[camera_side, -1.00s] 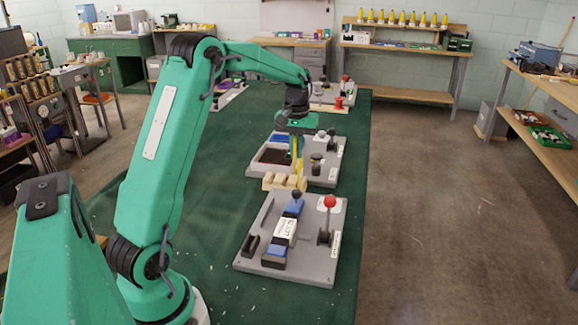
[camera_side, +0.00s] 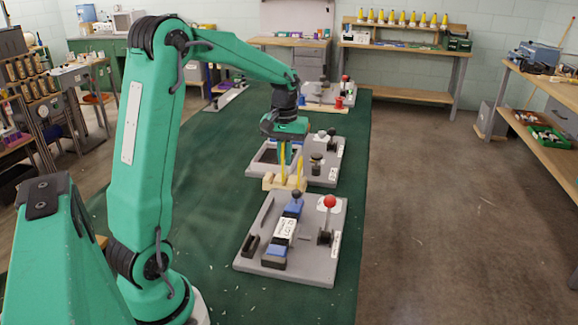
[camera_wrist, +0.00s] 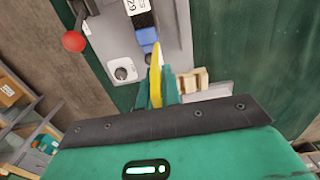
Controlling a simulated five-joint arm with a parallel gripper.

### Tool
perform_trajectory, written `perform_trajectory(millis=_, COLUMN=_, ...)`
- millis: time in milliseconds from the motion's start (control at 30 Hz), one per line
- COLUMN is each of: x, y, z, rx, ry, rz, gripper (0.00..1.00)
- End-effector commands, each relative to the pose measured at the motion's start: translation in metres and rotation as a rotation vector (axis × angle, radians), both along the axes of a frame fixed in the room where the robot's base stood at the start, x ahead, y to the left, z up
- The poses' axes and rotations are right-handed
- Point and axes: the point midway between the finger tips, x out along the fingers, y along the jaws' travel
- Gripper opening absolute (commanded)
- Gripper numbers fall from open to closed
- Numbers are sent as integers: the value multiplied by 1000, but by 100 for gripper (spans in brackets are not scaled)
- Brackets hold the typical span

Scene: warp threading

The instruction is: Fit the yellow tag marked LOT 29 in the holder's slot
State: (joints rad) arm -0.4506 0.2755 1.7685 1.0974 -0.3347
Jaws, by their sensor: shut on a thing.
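My gripper (camera_wrist: 158,84) is shut on a yellow tag (camera_wrist: 155,88), which stands upright between the green jaws in the wrist view. In the side view my gripper is over the pale wooden rack (camera_side: 270,183), where two yellow upright pieces show close together. I cannot tell there which of them is in the jaws. No lettering can be read on the yellow. A grey board (camera_side: 325,262) nearer the camera carries a blue and black fixture with a white label (camera_side: 286,228); the wrist view shows "29" on this label (camera_wrist: 138,5). The holder's slot cannot be made out clearly.
The grey board has a red ball-topped lever (camera_side: 330,202) at its right, also seen in the wrist view (camera_wrist: 74,41). A black block (camera_side: 250,245) stands at its left. Another grey board with knobs (camera_side: 325,172) lies behind the rack. The green mat is clear on the left.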

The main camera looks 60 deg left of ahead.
Motion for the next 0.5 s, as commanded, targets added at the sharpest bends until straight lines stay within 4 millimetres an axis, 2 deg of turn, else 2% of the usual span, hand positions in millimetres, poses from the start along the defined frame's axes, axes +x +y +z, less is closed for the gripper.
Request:
perform_trajectory(millis=233, x=-47, y=-30, z=3, rx=1, ry=-2, rz=-1, gripper=0)
perform_trajectory(millis=500, x=-99, y=-59, z=-2, rx=1, ry=-2, rz=-1, gripper=0)
